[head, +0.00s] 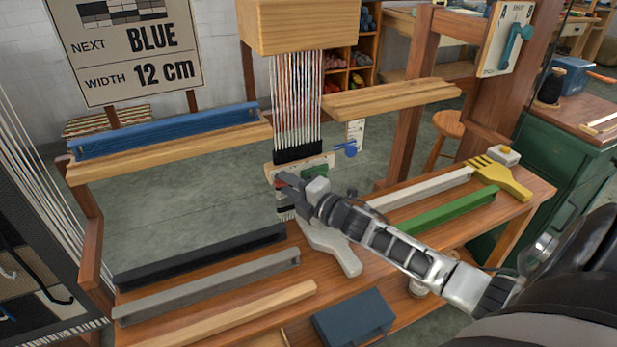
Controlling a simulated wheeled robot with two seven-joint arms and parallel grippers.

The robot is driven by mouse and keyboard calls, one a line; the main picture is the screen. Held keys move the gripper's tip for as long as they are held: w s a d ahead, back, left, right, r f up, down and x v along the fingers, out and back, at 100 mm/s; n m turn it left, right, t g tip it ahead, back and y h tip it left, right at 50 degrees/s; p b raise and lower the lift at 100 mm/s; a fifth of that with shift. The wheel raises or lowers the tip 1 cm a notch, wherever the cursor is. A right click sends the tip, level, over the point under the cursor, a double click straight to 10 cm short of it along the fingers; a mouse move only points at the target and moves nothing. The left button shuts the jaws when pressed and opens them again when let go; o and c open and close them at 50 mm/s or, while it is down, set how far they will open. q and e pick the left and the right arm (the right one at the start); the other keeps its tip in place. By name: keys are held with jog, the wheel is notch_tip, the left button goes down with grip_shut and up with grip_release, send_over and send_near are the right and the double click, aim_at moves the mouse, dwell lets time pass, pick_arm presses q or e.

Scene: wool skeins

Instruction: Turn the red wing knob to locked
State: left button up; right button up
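I cannot make out a red wing knob for certain. My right gripper (283,184) reaches in from the right, over the front of the small loom's breast beam, and hides part of what lies behind it. A little red shows right by its fingertips, too small to name. Whether its fingers are open or closed on something is not clear. A green plate (316,168) on the beam is partly covered by the gripper. A blue knob (346,149) sits on a pale upright plate just to the right. My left gripper is out of view.
Dark, grey and wooden bars lie on the front bench (230,318). A green bar (443,210) and yellow comb (500,178) lie right. A teal lever (516,45) is on a post plate.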

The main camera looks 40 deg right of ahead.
pick_arm(q)
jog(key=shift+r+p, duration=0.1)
jog(key=shift+p, duration=0.4)
pick_arm(e)
jog(key=s, duration=0.5)
jog(key=s+d, duration=0.1)
jog(key=s, duration=0.4)
jog(key=s+d, duration=0.1)
jog(key=s, duration=0.4)
jog(key=shift+s+d+r, duration=0.1)
jog(key=shift+d+r, duration=0.1)
jog(key=shift+r, duration=0.2)
jog(key=shift+s, duration=0.1)
